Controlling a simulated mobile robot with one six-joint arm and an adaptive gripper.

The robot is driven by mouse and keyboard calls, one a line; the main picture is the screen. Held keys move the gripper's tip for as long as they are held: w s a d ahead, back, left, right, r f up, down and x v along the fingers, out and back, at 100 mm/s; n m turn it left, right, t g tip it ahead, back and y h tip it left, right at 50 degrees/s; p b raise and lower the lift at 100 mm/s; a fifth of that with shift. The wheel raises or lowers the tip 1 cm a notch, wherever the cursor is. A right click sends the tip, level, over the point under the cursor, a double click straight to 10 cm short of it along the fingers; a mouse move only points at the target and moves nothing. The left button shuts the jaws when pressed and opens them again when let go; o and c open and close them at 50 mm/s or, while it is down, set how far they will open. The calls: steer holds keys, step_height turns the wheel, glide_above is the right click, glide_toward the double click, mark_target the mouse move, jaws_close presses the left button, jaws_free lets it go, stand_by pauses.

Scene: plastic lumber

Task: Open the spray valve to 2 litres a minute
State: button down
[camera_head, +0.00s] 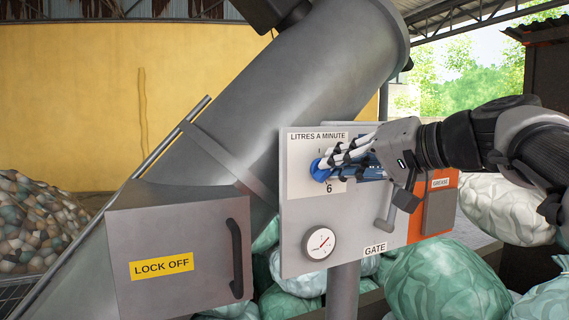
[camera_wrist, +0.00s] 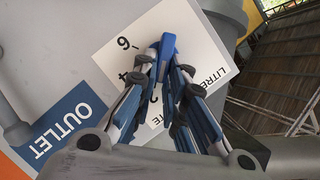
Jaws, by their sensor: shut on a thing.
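The spray valve is a blue knob (camera_head: 320,171) on the white dial plate marked LITRES A MINUTE (camera_head: 300,180) on a grey panel. My gripper (camera_head: 334,163) reaches it from the right and is shut on it. In the wrist view the blue knob (camera_wrist: 167,44) shows between the fingertips of my gripper (camera_wrist: 165,67). The numbers 6, 4 and 2 show on the dial plate (camera_wrist: 108,58) there. The fingers cover part of the dial, and I cannot tell which mark the knob points to.
Below the dial are a round gauge (camera_head: 320,244) and a grey lever (camera_head: 385,208) above the GATE label (camera_head: 375,249). A blue OUTLET label (camera_wrist: 68,125) shows in the wrist view. A LOCK OFF box (camera_head: 165,285) stands left; green bags (camera_head: 445,280) lie below.

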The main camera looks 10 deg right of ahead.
stand_by(0.4)
steer(key=c, duration=1.6)
jaws_free()
steer(key=shift+c, duration=0.2)
steer(key=v, duration=1.2)
